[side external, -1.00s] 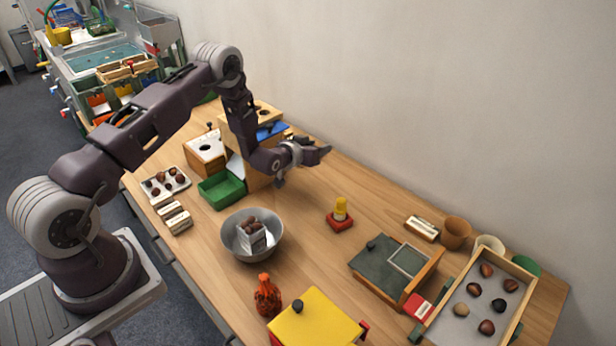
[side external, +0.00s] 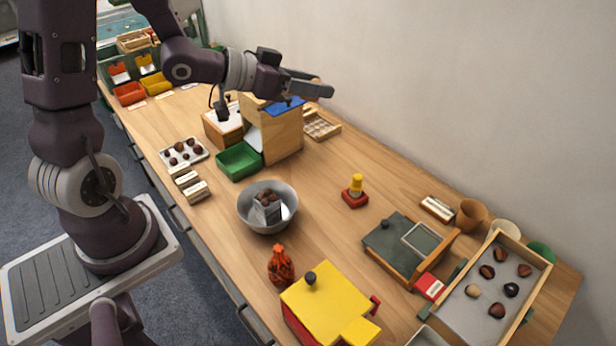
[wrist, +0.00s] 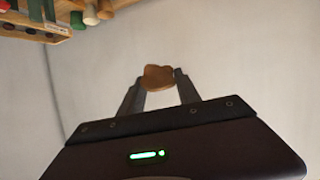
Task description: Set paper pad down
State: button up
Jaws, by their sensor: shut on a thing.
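My gripper (side external: 322,88) is in the air above and to the right of the tall wooden box (side external: 284,136). In the wrist view my gripper (wrist: 160,82) has its two fingers closed on a small tan-brown thing (wrist: 158,77), seen against a pale wall. Only part of this thing shows, and I cannot tell whether it is the paper pad. In the side view the fingers mostly hide it. A blue flat piece (side external: 286,106) lies on top of the wooden box, below my gripper. No other thing is clearly a paper pad.
A green bin (side external: 239,161) stands before the box. A metal bowl (side external: 267,222) holds a paper bag with chestnuts. A compartment tray (side external: 321,127) lies behind the box. A yellow-topped box (side external: 327,297), red-based stamp (side external: 355,193) and chestnut tray (side external: 532,291) stand nearer. Bare wood surrounds the stamp.

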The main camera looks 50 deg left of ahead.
jog(key=shift+d+f+m+h, duration=0.2)
jog(key=shift+d+m+h, duration=0.05)
jog(key=shift+m+h, duration=0.15)
jog(key=w+d+f+m+g+h, duration=0.3)
jog(key=d+f+m+g+h, duration=0.4)
jog(key=f, duration=0.3)
jog(key=s+d+f+m+g, duration=0.1)
jog(key=f+m+g, duration=0.1)
jog(key=f, duration=0.5)
jog(key=s+d+f+m+g+h, duration=0.1)
jog(key=s+f+m+g, duration=0.1)
jog(key=f, duration=0.5)
jog(key=s+d+f+m+g+h, duration=0.1)
jog(key=f+m+g, duration=0.1)
jog(key=f, duration=0.6)
jog(key=shift+s+d+m, duration=0.1)
jog(key=shift+s+m, duration=0.1)
jog(key=shift+m, duration=0.5)
jog(key=shift+f, duration=0.35)
